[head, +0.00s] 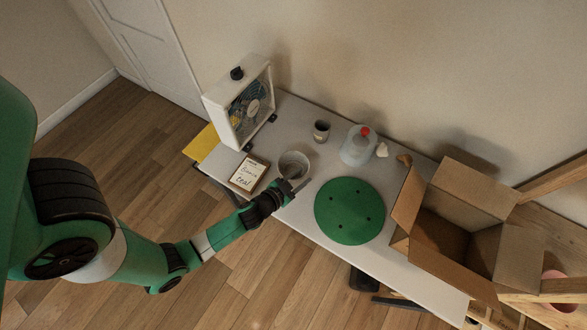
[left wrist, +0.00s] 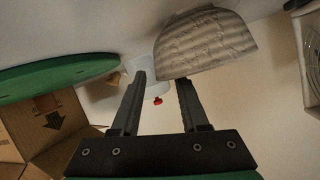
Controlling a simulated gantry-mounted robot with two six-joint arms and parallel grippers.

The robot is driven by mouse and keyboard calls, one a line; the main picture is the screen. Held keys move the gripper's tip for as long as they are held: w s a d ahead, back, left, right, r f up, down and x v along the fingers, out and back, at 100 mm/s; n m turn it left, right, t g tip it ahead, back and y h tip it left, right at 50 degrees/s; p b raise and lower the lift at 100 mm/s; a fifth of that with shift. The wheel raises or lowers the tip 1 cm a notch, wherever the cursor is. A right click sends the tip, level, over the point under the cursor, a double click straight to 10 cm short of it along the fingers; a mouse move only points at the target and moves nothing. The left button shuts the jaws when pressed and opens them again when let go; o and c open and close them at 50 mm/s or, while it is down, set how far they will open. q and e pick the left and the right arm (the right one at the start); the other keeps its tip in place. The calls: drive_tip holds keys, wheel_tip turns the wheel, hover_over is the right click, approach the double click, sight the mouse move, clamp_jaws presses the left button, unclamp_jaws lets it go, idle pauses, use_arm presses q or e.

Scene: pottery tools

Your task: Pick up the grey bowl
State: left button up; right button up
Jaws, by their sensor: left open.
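The grey bowl (head: 293,164) stands on the white table, just beyond my left gripper (head: 297,187) in the head view. In the left wrist view the bowl (left wrist: 206,42) shows large, with a ribbed grey side. My left gripper (left wrist: 162,82) is open with nothing between its fingers. One fingertip overlaps the bowl's edge in that view; I cannot tell if they touch. My right gripper is not in view.
A green disc (head: 350,211) lies right of the gripper, with an open cardboard box (head: 480,195) beyond. A fan (head: 240,104), a framed note (head: 249,174), a dark cup (head: 321,131) and a clear jug (head: 355,148) with a red top stand around the bowl.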

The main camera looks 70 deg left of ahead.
use_arm(q)
clamp_jaws()
idle(1.4)
